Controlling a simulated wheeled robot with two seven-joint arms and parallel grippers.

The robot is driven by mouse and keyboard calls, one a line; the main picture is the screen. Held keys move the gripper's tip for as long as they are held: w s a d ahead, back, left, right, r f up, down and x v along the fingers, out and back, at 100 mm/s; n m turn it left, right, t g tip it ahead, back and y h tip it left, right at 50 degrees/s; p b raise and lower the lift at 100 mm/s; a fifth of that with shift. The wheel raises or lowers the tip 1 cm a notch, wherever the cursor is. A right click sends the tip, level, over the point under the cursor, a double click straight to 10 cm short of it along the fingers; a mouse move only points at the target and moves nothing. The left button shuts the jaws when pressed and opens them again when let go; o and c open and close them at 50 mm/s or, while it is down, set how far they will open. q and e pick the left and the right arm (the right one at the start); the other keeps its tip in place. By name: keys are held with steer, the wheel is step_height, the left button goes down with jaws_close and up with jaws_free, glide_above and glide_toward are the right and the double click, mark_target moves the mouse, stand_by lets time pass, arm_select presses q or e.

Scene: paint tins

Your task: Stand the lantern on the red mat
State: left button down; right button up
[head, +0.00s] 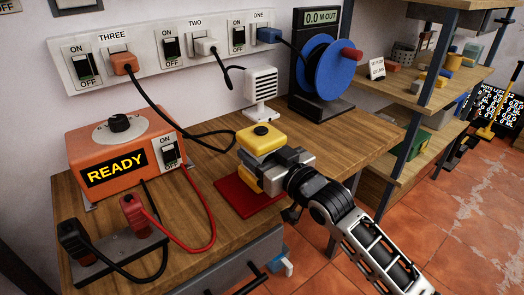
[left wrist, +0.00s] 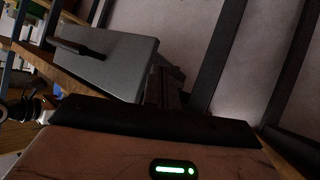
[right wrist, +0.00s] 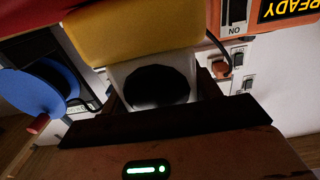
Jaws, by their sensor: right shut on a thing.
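The lantern has a yellow cap (head: 260,137), a pale middle and a yellow base, and is upright over the red mat (head: 232,198). My right gripper (head: 282,170) is shut around its middle from the right. In the right wrist view the lantern's yellow part (right wrist: 135,35) and pale body with a dark round patch sit between the fingers (right wrist: 162,92). The base is at or just above the mat; I cannot tell whether it touches. My left gripper is out of the head view; in the left wrist view its fingers (left wrist: 165,87) look closed together and empty.
An orange READY box (head: 125,150) stands left, with red and black plugs (head: 133,210) before it. A white vented device (head: 261,88) and a blue cable reel (head: 326,68) stand behind. A shelf (head: 440,80) stands right. Bench wood right of the mat is partly clear.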

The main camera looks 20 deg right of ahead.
arm_select(q)
steer(key=shift+f, duration=0.1)
arm_select(e)
steer(key=o, duration=1.2)
steer(key=shift+f, duration=0.1)
steer(key=shift+s, duration=0.15)
steer(key=v, duration=1.2)
arm_select(q)
steer(key=shift+a+r+p, duration=0.2)
steer(key=shift+r+p, duration=0.3)
steer(key=shift+p, duration=1)
arm_select(e)
steer(key=shift+s+a+f+m+g+h, duration=0.4)
steer(key=shift+s+a+f+g, duration=0.65)
steer(key=shift+s+f, duration=1.55)
steer(key=shift+s+a+f+m+g+h, duration=0.2)
steer(key=shift+s+a+f+g+h, duration=0.35)
steer(key=shift+s+a+f+g, duration=1.9)
steer(key=shift+s+d+f+m+t+h, duration=0.4)
steer(key=shift+s+f, duration=0.95)
steer(key=shift+f, duration=2.7)
